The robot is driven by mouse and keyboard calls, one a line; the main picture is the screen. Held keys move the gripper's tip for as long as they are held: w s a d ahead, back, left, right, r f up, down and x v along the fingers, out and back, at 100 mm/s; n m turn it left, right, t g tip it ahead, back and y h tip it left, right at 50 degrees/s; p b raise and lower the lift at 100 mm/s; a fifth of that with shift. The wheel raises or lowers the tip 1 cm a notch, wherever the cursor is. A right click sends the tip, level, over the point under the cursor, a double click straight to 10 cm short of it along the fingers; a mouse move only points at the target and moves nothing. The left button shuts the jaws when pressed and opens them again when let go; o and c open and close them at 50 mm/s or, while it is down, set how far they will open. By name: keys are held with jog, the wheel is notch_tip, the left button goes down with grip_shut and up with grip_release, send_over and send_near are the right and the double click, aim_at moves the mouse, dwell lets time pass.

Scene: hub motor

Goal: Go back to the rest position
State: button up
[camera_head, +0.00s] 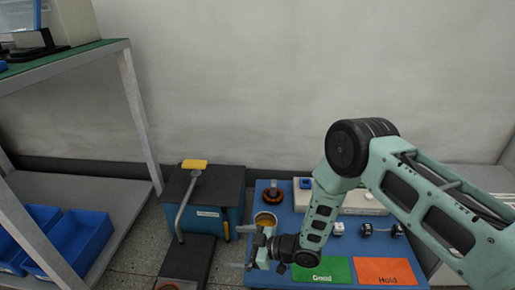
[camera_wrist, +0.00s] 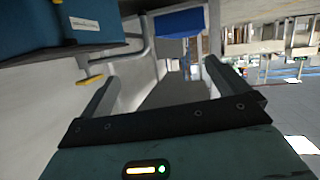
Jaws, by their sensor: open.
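My gripper (camera_head: 247,251) is at the end of my mint-green arm, low over the left edge of the blue work table (camera_head: 262,276). Its fingers point left in the head view. In the wrist view my gripper (camera_wrist: 160,85) shows two grey fingers spread wide apart with nothing between them. A copper-coloured ring part (camera_head: 272,196) stands on the table behind the gripper. A round container with a yellowish inside (camera_head: 265,219) is right by the gripper, partly hidden by it.
Green (camera_head: 322,270) and orange (camera_head: 385,271) mats lie on the table, with small dark parts (camera_head: 367,229) behind. A blue-and-black machine with a bent lever (camera_head: 187,205) stands left of the table. Blue bins (camera_head: 78,243) sit on a shelf at far left.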

jog(key=w+d+r+m+t+h, duration=0.1)
jog(key=w+r+h, duration=0.15)
jog(key=r, duration=0.45)
jog(key=w+r+m+h, duration=0.1)
jog(key=r+h, duration=0.2)
jog(key=r, duration=0.4)
jog(key=s+d+r+m+h+p, duration=0.25)
jog(key=s+d+r, duration=0.2)
jog(key=r, duration=0.35)
jog(key=s+d+r+m+g+h, duration=0.1)
jog(key=s+d+r+g+h, duration=0.1)
jog(key=s+d+r, duration=0.45)
jog(key=s+d+r+m+g+h, duration=0.1)
jog(key=s+d+r+h, duration=0.15)
jog(key=s, duration=0.75)
jog(key=s+d+r+m+g+h, duration=0.15)
jog(key=s+d+r, duration=0.3)
jog(key=s, duration=0.45)
notch_tip(320, 180, up, 37)
jog(key=p, duration=3.8)
jog(key=shift+w+d+r+y, duration=0.2)
jog(key=shift+w+d+y, duration=0.1)
jog(key=shift+d, duration=0.05)
jog(key=shift+c, duration=0.3)
